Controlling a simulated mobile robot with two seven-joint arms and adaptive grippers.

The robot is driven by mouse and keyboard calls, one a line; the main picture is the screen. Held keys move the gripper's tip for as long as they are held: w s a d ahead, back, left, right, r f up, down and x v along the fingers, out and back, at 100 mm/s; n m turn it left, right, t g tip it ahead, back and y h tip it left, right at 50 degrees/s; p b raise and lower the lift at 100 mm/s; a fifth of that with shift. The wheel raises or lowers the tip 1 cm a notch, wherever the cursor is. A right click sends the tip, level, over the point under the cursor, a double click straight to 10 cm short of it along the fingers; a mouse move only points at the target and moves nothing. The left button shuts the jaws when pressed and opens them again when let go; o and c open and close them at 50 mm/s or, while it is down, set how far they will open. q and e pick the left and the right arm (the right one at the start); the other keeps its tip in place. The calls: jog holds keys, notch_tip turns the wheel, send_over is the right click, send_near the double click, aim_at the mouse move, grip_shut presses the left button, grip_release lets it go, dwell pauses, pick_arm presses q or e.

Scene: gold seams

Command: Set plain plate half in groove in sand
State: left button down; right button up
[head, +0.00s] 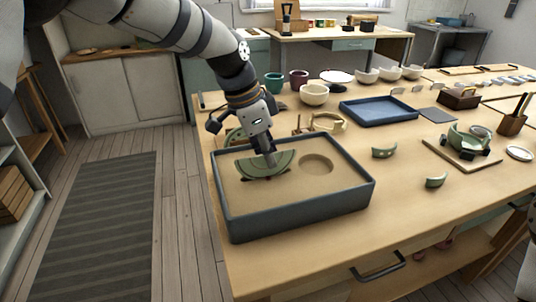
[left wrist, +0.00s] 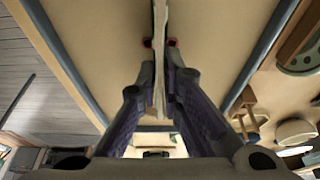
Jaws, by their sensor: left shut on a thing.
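My left gripper (head: 268,158) reaches down over the sand tray (head: 300,219) in the head view. The half is seen edge-on between the fingers in the left wrist view (left wrist: 159,65). Its lower edge is at or just above the sand (head: 333,185); I cannot tell whether it touches. I cannot make out the groove; the plate half and gripper may hide it. A round hollow (head: 317,163) lies in the sand to the right.
Green shards (head: 384,152) lie right of the tray, near a board with a green bowl (head: 470,138). A blue tray (head: 378,111) and several bowls (head: 314,95) stand behind. A wooden stand (head: 328,122) is close behind the sand tray.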

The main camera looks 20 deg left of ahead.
pick_arm(q)
jog(key=shift+f, duration=0.85)
dwell(0.7)
jog(key=c, duration=1.2)
grip_release()
jog(key=shift+r, duration=0.1)
jog(key=shift+r+p, duration=0.3)
jog(key=shift+r, duration=2.6)
